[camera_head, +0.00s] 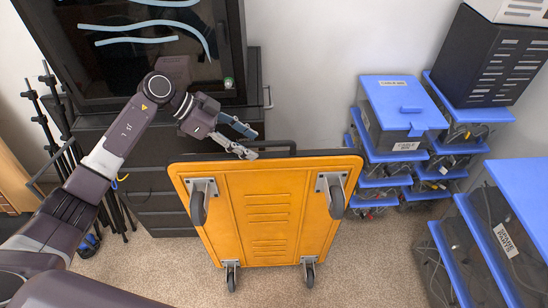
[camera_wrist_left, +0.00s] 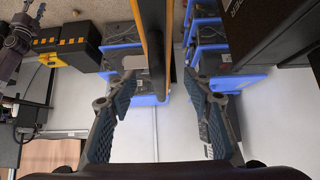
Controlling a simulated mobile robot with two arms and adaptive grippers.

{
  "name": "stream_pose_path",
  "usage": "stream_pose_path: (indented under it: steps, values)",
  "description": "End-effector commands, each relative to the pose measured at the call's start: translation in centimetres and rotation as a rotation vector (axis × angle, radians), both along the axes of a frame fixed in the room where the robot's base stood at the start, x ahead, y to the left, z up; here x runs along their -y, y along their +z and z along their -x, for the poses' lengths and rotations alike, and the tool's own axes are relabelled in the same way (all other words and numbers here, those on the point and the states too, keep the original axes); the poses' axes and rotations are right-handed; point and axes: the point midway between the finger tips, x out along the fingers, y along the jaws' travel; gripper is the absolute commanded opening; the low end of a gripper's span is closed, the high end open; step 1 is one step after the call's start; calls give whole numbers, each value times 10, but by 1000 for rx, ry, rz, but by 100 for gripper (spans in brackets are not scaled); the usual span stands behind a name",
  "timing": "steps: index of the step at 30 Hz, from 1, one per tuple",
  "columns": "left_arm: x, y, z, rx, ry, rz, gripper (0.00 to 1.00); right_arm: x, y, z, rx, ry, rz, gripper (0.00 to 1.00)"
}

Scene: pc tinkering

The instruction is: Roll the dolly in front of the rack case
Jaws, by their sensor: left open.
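The orange dolly (camera_head: 268,210) stands up on edge on the carpet, its underside with several casters facing me. It leans back towards a dark drawer unit (camera_head: 155,180), which may be the rack case; I cannot tell for sure. My left gripper (camera_head: 243,141) is at the dolly's top edge, left of its middle, with its fingers apart. In the left wrist view the dolly's edge (camera_wrist_left: 152,30) runs between the spread fingers of my left gripper (camera_wrist_left: 160,85), with a gap on both sides.
Black tripod stands (camera_head: 50,115) are at the left. Carpet (camera_head: 370,255) is clear right of the dolly.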

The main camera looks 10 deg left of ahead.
Motion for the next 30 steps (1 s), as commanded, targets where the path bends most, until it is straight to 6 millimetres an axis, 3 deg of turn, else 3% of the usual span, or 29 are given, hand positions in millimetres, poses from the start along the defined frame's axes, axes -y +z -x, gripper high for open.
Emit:
stream_pose_path:
  steps: [4, 18, 28, 30]
  values:
    - [-2, -8, 1, -30, 8, -25, 46, -3, 1, 0, 0, -1, -3, 36]
    - [43, -54, -12, -27, 6, -21, 46, -9, 12, 0, 0, 0, -10, 36]
    - [46, -59, -13, -26, 6, -22, 46, -3, 12, 0, -1, 1, -3, 36]
    - [46, -58, -13, -26, 6, -22, 41, -2, 12, 0, 0, 1, -2, 36]
